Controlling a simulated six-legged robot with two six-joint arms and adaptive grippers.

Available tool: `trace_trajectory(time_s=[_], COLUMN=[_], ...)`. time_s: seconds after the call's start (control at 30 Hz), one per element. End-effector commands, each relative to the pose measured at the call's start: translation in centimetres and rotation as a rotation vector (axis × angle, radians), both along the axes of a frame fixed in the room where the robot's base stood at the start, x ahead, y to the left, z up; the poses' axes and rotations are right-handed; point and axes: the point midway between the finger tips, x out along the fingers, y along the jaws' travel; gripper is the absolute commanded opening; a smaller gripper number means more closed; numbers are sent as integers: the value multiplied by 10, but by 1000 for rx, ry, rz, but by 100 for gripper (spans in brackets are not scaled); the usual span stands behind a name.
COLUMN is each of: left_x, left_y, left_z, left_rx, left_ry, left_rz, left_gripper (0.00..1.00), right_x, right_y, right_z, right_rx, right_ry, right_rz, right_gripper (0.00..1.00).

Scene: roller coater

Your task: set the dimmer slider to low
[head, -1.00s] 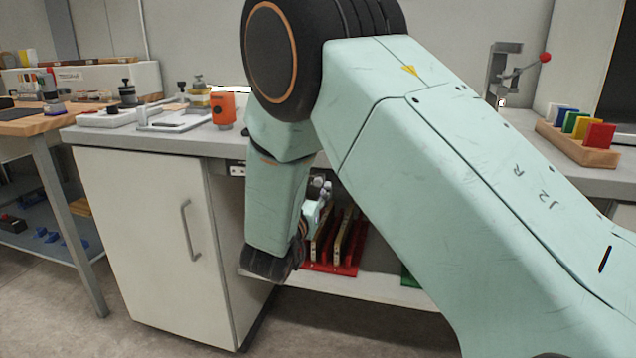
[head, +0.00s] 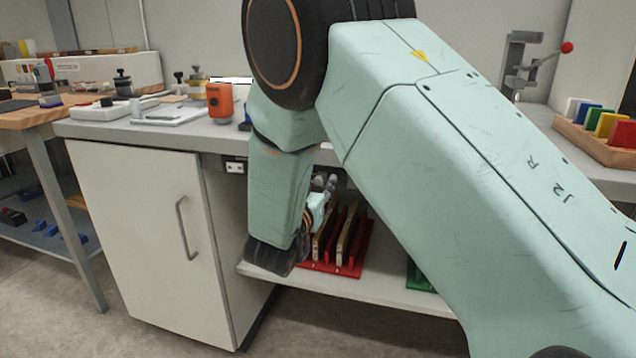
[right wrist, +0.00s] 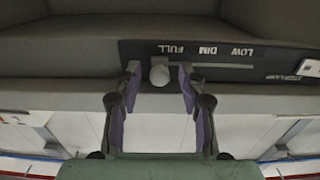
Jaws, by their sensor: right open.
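In the head view the right gripper (head: 322,197) shows partly behind my arm, under the bench top, where the slider itself is hidden. My left gripper is not in view.
In the head view a white cabinet (head: 140,230) stands left of the gripper. A red rack (head: 350,262) with upright boards sits on the shelf (head: 390,294) below. The bench top (head: 200,138) holds an orange device (head: 220,103) and a clamp with a red-knobbed lever (head: 540,62).

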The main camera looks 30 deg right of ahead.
Motion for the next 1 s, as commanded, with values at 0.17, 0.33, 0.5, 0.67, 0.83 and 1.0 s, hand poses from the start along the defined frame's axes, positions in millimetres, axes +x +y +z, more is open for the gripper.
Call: trace_trajectory(time_s=[0.17,0.33,0.5,0.67,0.83,1.0], left_x=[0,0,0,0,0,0], left_y=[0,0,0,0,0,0], left_z=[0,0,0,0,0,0], left_rx=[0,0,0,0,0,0], left_ry=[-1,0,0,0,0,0], left_rz=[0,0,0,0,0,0], left_gripper=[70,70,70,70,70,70], right_x=[-1,-1,0,0,1,1], right_y=[1,1,0,0,-1,-1], right_z=[0,0,0,0,0,0], right_rx=[0,0,0,0,-1,-1], right_ry=[0,0,0,0,1,-1], right_rz=[0,0,0,0,1,1], right_gripper=[41,27,12,0,0,0])
